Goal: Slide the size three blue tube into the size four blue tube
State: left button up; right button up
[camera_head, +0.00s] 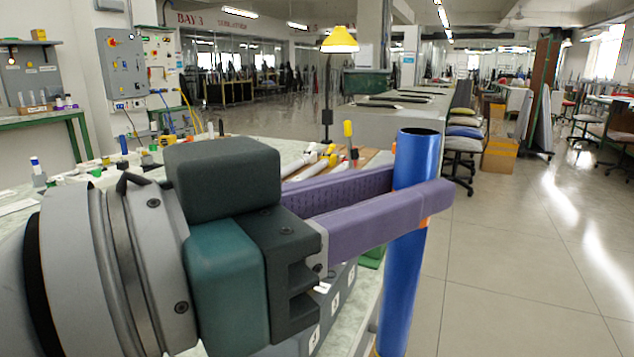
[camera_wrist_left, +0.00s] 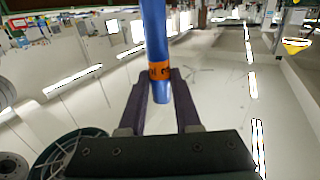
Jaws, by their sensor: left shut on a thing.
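My left gripper (camera_head: 420,196) is shut on a long blue tube (camera_head: 400,290), with purple fingers on either side of it. The tube stands close to upright, and its open dark top end rises above the fingers. In the left wrist view, the tube (camera_wrist_left: 155,35) has an orange band (camera_wrist_left: 160,71) with a dark mark near one end, between the fingers (camera_wrist_left: 160,84). The mark looks like a three, but I cannot be sure. I cannot make out a second large blue tube. My right gripper is out of view.
A pale workbench (camera_head: 300,153) with several small coloured parts lies behind my left gripper. Numbered grey compartments (camera_head: 333,302) show below the fingers, partly hidden. A yellow lamp (camera_head: 340,40) stands behind. Open floor (camera_head: 530,240) lies to the right of the tube.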

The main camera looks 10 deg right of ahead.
aim_at(390, 349)
pick_arm(q)
notch_tip(390, 349, down, 16)
jog(key=b, duration=1.4)
jog(key=shift+f+b, duration=0.25)
jog(key=shift+b, duration=0.15)
dwell(4.1)
jog(key=o, duration=1.1)
jog(key=shift+c, duration=0.2)
jog(key=shift+r, duration=0.15)
